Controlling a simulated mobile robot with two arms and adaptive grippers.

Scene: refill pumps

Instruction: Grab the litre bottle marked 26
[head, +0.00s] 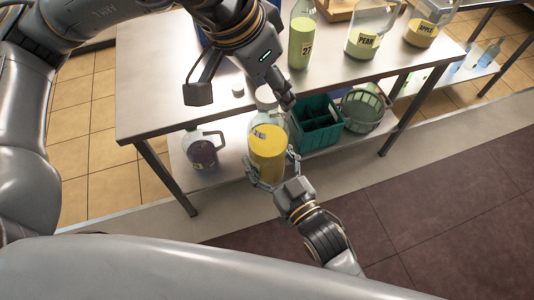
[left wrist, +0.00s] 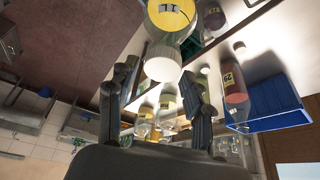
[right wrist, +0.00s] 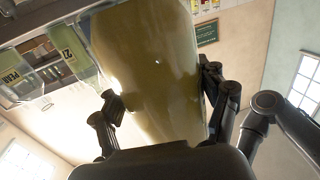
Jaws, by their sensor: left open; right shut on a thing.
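A clear bottle of yellow liquid (head: 267,152) with a white cap is held upright or nearly so in front of the table. It has a small label whose number I cannot read surely. My right gripper (head: 273,180) is shut on its lower part; in the right wrist view the bottle (right wrist: 150,75) fills the space between the fingers. My left gripper (head: 243,96) is open above the bottle's top. In the left wrist view the white cap (left wrist: 163,63) lies just beyond the open left fingers (left wrist: 158,100), apparently not gripped.
The steel table (head: 150,100) carries a bottle marked 27 (head: 301,40), a PEAR jar (head: 368,35) and an APPLE jar (head: 425,30). A loose white cap (head: 238,90) lies near its front edge. The lower shelf holds a dark jug (head: 202,152), green divided crate (head: 317,122) and green basket (head: 362,110).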

